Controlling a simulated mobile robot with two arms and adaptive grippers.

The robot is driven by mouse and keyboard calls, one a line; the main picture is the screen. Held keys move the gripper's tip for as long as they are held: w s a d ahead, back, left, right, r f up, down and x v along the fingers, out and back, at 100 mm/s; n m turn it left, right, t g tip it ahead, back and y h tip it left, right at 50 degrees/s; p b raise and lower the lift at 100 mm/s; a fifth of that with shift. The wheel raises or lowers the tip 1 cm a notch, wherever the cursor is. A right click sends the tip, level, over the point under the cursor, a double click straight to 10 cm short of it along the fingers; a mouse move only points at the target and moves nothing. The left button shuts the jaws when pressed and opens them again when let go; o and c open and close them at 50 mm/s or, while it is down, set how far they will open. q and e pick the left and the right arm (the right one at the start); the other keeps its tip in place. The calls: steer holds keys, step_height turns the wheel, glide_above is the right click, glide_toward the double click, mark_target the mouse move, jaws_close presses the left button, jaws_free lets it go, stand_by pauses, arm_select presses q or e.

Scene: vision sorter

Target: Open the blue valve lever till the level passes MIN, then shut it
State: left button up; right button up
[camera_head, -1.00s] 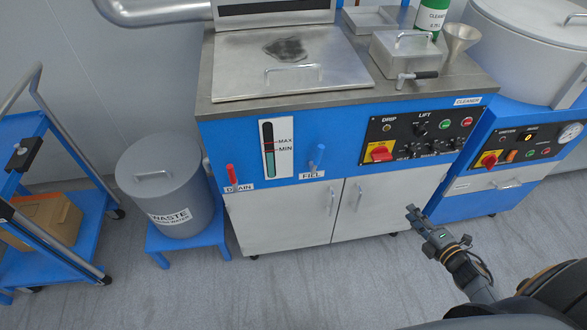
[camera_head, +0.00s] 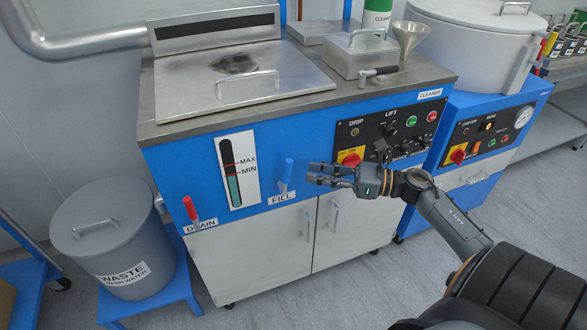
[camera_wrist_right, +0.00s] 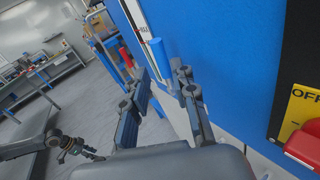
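The blue valve lever (camera_head: 287,172) stands upright above the FILL label on the blue machine front. It also shows in the right wrist view (camera_wrist_right: 161,52), ahead of and between the finger lines. My right gripper (camera_head: 314,174) is open and empty, just right of the lever and apart from it; its spread fingers show in the wrist view (camera_wrist_right: 163,85). The level gauge (camera_head: 231,173) has a green column whose top is close to the MIN mark; I cannot tell exactly which side.
A red DRAIN lever (camera_head: 190,209) is left of the gauge. A control panel with a red switch (camera_head: 351,158) is behind my right gripper. A grey WASTE bin (camera_head: 105,238) stands on a blue stool at the left. Cabinet doors (camera_head: 262,253) are below.

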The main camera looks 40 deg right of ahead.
mark_target(284, 176)
steer(key=x, duration=0.6)
steer(key=shift+c, duration=0.5)
jaws_close()
